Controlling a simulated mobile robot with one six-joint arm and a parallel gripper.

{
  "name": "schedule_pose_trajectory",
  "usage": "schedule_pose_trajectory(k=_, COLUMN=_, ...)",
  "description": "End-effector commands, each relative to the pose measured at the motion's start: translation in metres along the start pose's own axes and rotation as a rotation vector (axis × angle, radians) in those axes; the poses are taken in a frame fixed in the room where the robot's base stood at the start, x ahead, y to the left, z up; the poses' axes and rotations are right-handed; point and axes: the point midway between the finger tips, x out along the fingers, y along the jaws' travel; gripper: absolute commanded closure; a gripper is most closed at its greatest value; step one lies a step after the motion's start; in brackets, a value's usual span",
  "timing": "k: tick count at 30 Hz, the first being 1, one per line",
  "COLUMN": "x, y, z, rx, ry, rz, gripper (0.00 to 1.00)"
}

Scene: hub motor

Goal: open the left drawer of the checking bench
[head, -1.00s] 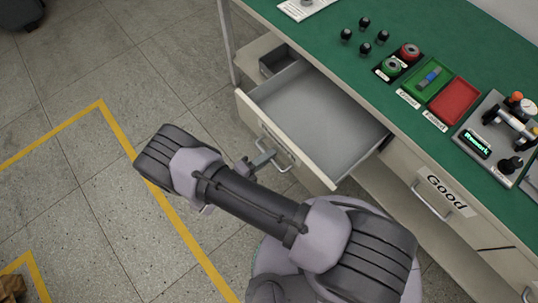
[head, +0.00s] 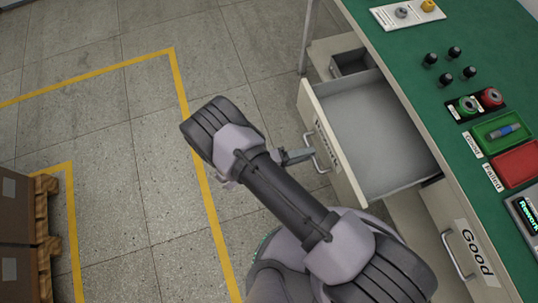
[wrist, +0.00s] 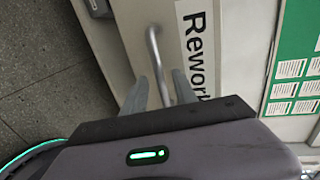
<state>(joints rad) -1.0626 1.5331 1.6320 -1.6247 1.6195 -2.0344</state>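The left drawer (head: 375,125) of the checking bench (head: 412,58) stands pulled out and empty, its front showing a label. In the wrist view its front panel (wrist: 118,32) carries the label "Rework" and a metal bar handle (wrist: 153,48). The handle (head: 322,158) also shows in the head view. My gripper (head: 297,156) is at the handle, partly hidden by my arm. In the wrist view its fingers (wrist: 160,85) are apart, with the lower part of the handle between them and gaps visible. I cannot tell whether either finger touches the handle.
A closed drawer labelled "Good" (head: 476,252) is right of the open one. A small grey bin (head: 352,62) sits behind the drawer. Black knobs, red and green trays stand on the bench top. Brown boxes on a pallet (head: 45,225) are at left. Floor between is clear.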

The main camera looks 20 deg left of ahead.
Motion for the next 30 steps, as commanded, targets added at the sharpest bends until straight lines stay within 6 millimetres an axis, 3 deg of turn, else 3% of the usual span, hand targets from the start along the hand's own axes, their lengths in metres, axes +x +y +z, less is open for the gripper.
schedule_pose_trajectory(k=9, x=-0.099, y=-0.002, z=0.001, rx=0.002, ry=-0.005, rz=0.003, gripper=0.66)
schedule_pose_trajectory(k=15, x=-0.139, y=-0.001, z=0.000, rx=0.001, ry=-0.002, rz=0.001, gripper=0.66)
schedule_pose_trajectory(k=19, x=-0.148, y=0.000, z=0.000, rx=0.000, ry=0.000, rz=0.001, gripper=0.66)
schedule_pose_trajectory(k=30, x=-0.148, y=0.000, z=0.000, rx=0.000, ry=0.000, rz=0.000, gripper=0.66)
